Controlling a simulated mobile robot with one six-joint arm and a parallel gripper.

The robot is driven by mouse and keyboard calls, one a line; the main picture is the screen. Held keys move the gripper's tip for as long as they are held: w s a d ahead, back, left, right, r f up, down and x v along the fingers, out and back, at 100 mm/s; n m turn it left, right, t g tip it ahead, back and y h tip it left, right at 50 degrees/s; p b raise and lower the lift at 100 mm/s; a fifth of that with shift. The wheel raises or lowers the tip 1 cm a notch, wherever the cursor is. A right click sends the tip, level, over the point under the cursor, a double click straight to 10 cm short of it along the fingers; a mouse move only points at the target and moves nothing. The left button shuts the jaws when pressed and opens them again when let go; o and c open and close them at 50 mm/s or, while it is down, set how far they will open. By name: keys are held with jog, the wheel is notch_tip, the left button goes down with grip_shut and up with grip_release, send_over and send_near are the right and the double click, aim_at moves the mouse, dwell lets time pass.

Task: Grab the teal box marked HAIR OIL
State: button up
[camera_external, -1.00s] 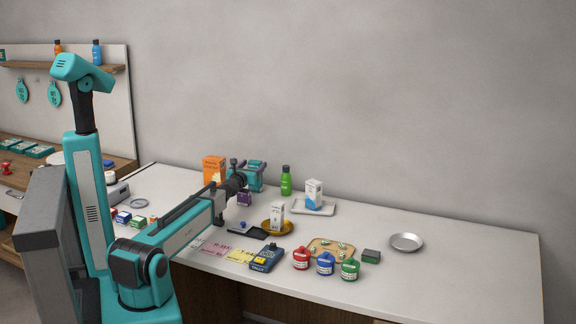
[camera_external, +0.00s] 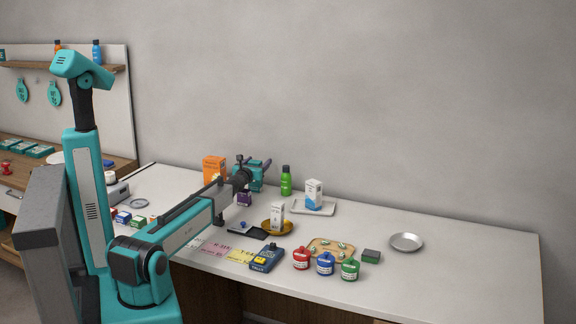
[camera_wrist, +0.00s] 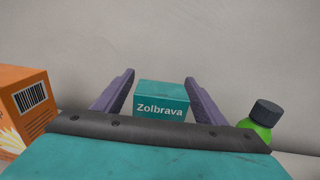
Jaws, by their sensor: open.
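A teal box (camera_wrist: 162,99) with the word "Zolbrava" on its visible face shows in the wrist view, at the middle between my purple fingers. HAIR OIL lettering cannot be read on it. My gripper (camera_wrist: 159,80) is open, with one finger on each side of the box; whether either finger touches it cannot be told. In the external view my gripper (camera_external: 252,180) is at the back of the counter, near the wall. There the box cannot be told apart from my teal gripper body, which hides most of that spot.
An orange box (camera_wrist: 26,105) stands left of my gripper, and a green bottle (camera_wrist: 262,124) with a dark cap stands close on the right. A white and blue box (camera_external: 314,195) stands on a tray farther right. The counter's right end is clear around a metal dish (camera_external: 406,242).

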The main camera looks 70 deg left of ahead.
dwell(0.4)
jog(key=c, duration=1.5)
jog(key=shift+o, duration=0.2)
jog(key=shift+r, duration=0.2)
notch_tip(320, 180, up, 18)
jog(key=p, duration=1.5)
jog(key=shift+f, duration=0.2)
